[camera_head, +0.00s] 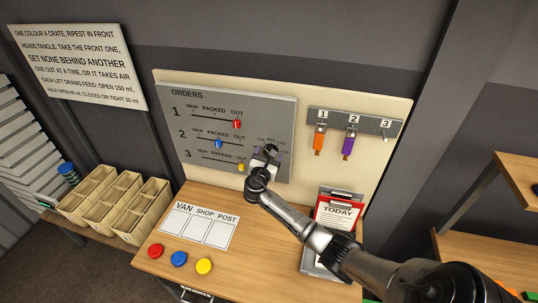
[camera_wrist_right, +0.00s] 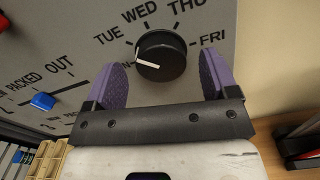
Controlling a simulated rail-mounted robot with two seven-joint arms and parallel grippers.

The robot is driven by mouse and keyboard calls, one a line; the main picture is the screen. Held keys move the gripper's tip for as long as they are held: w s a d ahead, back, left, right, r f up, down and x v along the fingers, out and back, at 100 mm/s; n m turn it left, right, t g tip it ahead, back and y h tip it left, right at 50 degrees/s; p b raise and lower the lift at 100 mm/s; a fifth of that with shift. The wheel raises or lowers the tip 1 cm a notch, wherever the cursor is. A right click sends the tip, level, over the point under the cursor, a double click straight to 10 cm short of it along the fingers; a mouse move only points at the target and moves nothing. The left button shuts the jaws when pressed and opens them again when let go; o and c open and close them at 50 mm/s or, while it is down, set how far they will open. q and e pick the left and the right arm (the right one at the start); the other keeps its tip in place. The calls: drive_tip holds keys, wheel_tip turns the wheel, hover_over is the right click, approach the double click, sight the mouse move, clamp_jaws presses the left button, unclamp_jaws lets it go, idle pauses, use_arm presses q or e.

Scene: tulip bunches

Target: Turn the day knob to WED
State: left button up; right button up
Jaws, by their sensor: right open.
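The day knob (camera_wrist_right: 162,56) is a round black dial on the grey ORDERS board (camera_head: 195,100). In the head view the right gripper (camera_head: 266,155) covers most of the knob. My left gripper is not in view.
Red (camera_head: 237,124), blue (camera_head: 218,143) and yellow (camera_head: 241,168) sliders sit left of the knob. A hook rail (camera_head: 365,123) with orange and purple tags hangs right. A clipboard (camera_head: 338,212) and coloured buttons (camera_head: 179,259) are on the bench below.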

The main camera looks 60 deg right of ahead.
drive_tip(key=shift+w+d, duration=0.1)
drive_tip(key=shift+d, duration=0.35)
drive_tip(key=shift+c, duration=0.3)
drive_tip(key=c, duration=0.9)
drive_tip(key=shift+o, duration=0.2)
